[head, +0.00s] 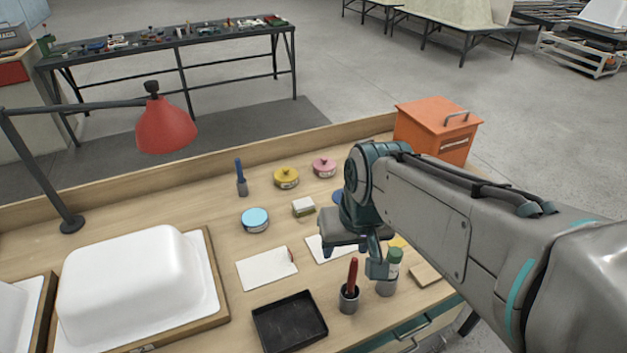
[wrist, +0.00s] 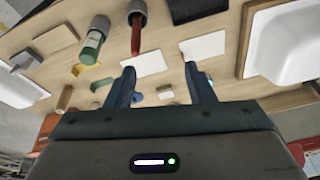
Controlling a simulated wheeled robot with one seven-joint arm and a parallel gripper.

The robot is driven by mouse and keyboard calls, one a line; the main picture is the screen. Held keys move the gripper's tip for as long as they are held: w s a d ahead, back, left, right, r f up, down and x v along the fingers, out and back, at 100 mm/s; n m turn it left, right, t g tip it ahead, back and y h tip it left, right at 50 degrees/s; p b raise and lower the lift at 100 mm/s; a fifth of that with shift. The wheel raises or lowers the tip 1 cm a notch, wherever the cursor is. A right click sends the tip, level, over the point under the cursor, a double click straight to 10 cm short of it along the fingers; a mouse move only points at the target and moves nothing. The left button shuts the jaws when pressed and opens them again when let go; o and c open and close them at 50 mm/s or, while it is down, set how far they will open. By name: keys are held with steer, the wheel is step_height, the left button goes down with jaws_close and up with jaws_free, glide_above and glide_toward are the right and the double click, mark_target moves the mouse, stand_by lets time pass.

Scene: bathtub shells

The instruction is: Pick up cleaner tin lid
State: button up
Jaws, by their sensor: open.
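Several small round tins stand on the wooden bench. A yellow tin (head: 286,178) and a pink tin (head: 324,167) have knobbed lids on top. A light blue tin (head: 255,220) shows a flat pale top with no knob. A dark blue round thing (head: 338,196) is mostly hidden behind my arm. I cannot tell which of these is the cleaner tin lid. My gripper (wrist: 163,78) is open and empty above the bench, to the right of the light blue tin in the head view. Its fingers point over white sheets in the wrist view.
A red-handled tool in a cup (head: 349,297), a green-capped bottle (head: 388,272) and a black tray (head: 290,321) stand near my gripper. A white tub shell (head: 130,280) fills the left. A small grey-white block (head: 303,207) lies mid-bench. An orange box (head: 435,130) stands back right.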

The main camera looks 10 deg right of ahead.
steer(key=w+d+f+m+h, duration=0.15)
steer(key=w+d+f, duration=0.3)
steer(key=w, duration=0.75)
steer(key=w+d+f+m+h+b, duration=0.1)
steer(key=w+d+f+m, duration=0.3)
steer(key=w, duration=0.9)
steer(key=w+d+f+m+h, duration=0.1)
steer(key=w+d+f, duration=0.35)
steer(key=w, duration=0.75)
steer(key=shift+t, duration=0.3)
steer(key=x, duration=0.2)
steer(key=a+x, duration=0.1)
steer(key=x, duration=0.5)
steer(key=shift+a+f+p, duration=0.15)
steer(key=shift+f+p, duration=0.15)
steer(key=shift+f, duration=0.05)
steer(key=shift+p+x, duration=0.9)
steer(key=shift+x, duration=1.95)
steer(key=shift+a, duration=0.1)
jaws_close()
